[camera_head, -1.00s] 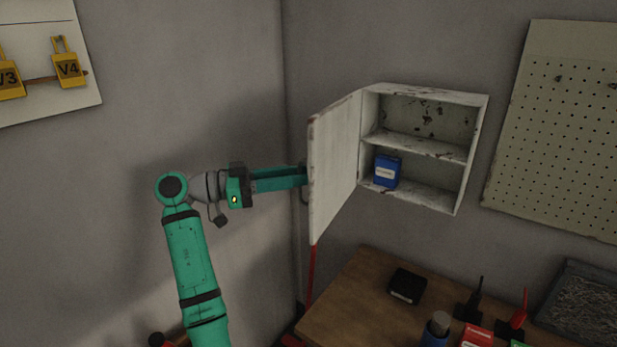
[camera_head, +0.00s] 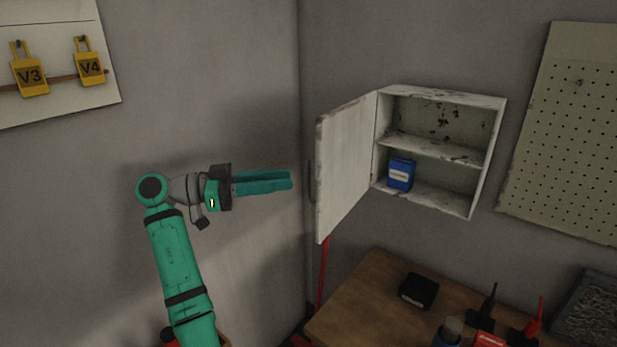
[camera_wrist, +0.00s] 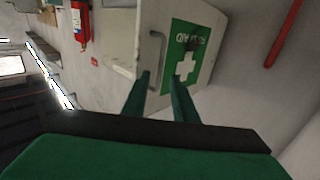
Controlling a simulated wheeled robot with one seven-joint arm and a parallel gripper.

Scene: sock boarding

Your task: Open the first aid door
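The first aid door (camera_head: 343,165) stands wide open, swung out to the left from the white wall cabinet (camera_head: 487,160). In the wrist view the door's outer face (camera_wrist: 205,45) shows a green sign with a white cross, and a metal handle (camera_wrist: 156,52) beside it. My gripper (camera_head: 291,181) is left of the door, apart from it, with nothing between its fingers. In the wrist view the two green fingers (camera_wrist: 160,92) are spread apart, just short of the door face and handle.
A blue box (camera_head: 400,174) sits on the cabinet's lower shelf. Below is a wooden table (camera_head: 370,290) with a black box (camera_head: 418,291) and several tools. A pegboard (camera_head: 570,130) hangs at right. Yellow tags hang on a board (camera_head: 60,103) at left. Free room lies around my gripper.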

